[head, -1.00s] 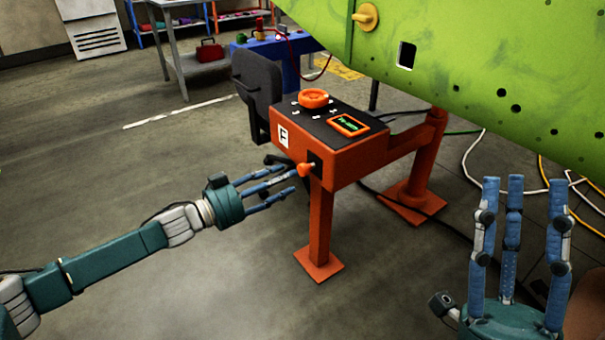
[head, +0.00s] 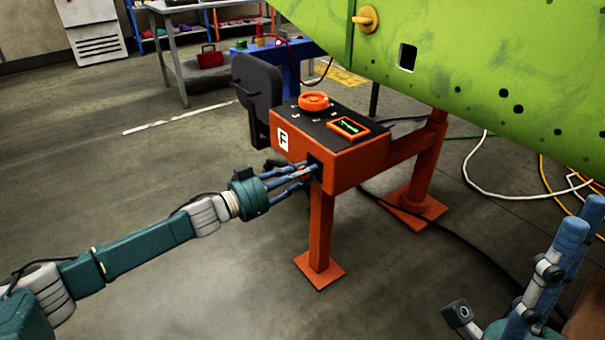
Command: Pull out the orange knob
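The orange knob (head: 302,173) is on the left-facing side of the orange control box (head: 344,162), by a black recess. It is mostly hidden behind the fingers of my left gripper (head: 304,174). Those fingers reach the box side and lie around the knob; whether they are closed on it I cannot tell. My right gripper (head: 565,262) is at the lower right, far from the box, its fingers pointing up and partly cut off by the frame edge. It holds nothing that I can see.
An orange dial (head: 314,101) and a small screen (head: 348,128) are on the box top. A green wing panel (head: 470,70) hangs at the upper right. Cables lie on the floor at right.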

